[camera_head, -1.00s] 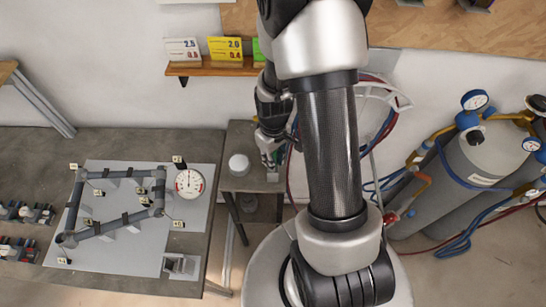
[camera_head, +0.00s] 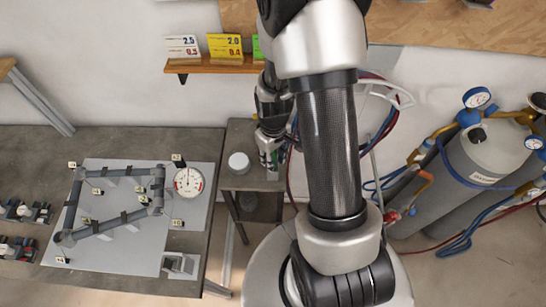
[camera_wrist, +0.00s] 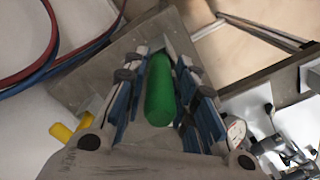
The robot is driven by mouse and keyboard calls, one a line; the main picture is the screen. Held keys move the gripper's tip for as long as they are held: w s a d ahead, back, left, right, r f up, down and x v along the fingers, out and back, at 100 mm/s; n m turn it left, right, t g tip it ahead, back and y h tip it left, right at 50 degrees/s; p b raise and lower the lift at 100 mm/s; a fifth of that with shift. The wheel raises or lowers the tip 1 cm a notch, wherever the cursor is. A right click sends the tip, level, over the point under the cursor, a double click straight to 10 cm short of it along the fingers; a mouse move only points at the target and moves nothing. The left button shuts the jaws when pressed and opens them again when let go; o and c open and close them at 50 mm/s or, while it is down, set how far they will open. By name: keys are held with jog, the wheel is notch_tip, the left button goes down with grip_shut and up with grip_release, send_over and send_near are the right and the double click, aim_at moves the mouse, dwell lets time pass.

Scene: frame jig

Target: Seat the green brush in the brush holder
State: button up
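The green brush (camera_wrist: 160,92) shows in the wrist view as a thick green cylinder lying lengthwise between the two blue-and-grey fingers of my gripper (camera_wrist: 163,60). The fingers stand close on both sides of it; whether they press on it I cannot tell. In the head view my gripper (camera_head: 268,150) points down over the small grey side table (camera_head: 238,180), with a bit of green at its fingers. The brush's lower end is hidden. I cannot make out the brush holder for certain in either view.
A white round container (camera_head: 239,163) stands on the side table just left of my gripper. The workbench (camera_head: 130,143) at left carries a tube frame on a jig plate (camera_head: 118,254) and a dial gauge (camera_head: 188,182). Gas cylinders (camera_head: 492,155) and hoses stand at right.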

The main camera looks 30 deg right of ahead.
jog(key=shift+o, duration=1.4)
notch_tip(320, 180, up, 12)
jog(key=shift+r, duration=0.1)
jog(key=s+a+r+m+t+b, duration=0.2)
jog(key=s+a+r+t+b, duration=0.2)
jog(key=s+a+r, duration=0.6)
jog(key=s+r, duration=0.2)
jog(key=s, duration=0.1)
jog(key=shift+s+a+r+t, duration=0.25)
jog(key=shift+a+r+t, duration=0.05)
jog(key=shift+a+r, duration=0.05)
